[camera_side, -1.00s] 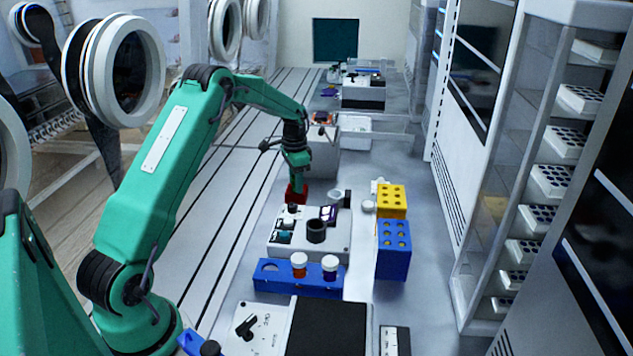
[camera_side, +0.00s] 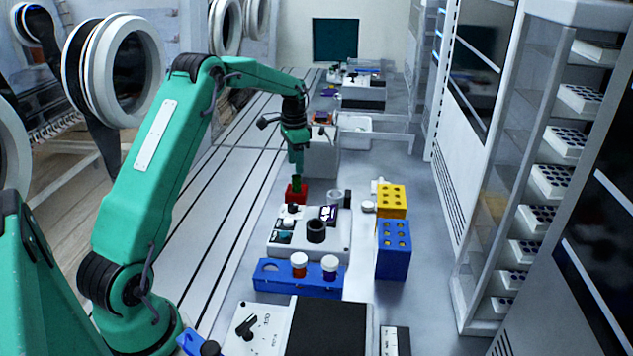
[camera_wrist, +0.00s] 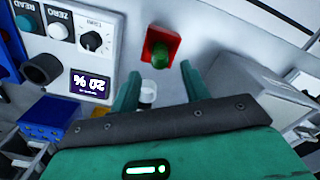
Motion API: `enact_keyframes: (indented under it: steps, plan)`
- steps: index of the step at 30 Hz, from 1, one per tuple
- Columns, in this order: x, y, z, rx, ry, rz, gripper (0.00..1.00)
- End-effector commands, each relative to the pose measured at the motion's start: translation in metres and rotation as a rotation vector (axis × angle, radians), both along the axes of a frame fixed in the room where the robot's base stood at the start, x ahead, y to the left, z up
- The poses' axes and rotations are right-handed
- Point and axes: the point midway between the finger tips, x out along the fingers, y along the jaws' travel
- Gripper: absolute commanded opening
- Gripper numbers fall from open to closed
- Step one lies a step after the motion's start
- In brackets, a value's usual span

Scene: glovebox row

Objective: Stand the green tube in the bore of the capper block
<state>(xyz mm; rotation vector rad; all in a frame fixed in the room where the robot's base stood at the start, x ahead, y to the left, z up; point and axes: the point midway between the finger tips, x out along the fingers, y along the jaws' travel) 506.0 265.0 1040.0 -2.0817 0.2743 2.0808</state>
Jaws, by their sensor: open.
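The green tube (camera_side: 297,182) stands upright in the red block (camera_side: 297,196), which I take to be the capper block. In the wrist view the green top of the tube (camera_wrist: 160,60) shows within the red block (camera_wrist: 166,38); its lower part is hidden by the block. My gripper (camera_side: 296,164) is above the tube, apart from it. In the wrist view its two fingers (camera_wrist: 161,76) are spread and empty, with the tube beyond the gap between them.
A white instrument (camera_side: 288,243) with knobs, a display and a dark cup (camera_side: 316,232) stands just in front of the red block. Nearer is a blue rack (camera_side: 297,283) with white-capped tubes. Yellow (camera_side: 392,205) and blue (camera_side: 393,262) blocks with holes stand to the right.

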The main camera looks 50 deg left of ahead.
Motion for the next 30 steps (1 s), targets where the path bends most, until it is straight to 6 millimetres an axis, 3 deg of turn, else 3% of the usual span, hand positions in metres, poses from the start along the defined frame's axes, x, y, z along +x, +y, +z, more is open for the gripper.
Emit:
enact_keyframes:
  steps: [6,12,30]
  plan:
    - [0.0,0.0,0.035,0.001,-0.002,0.0,0.46]
    - [0.0,0.0,0.053,0.001,-0.001,0.0,0.46]
    - [0.0,0.0,0.057,0.0,0.0,0.0,0.46]
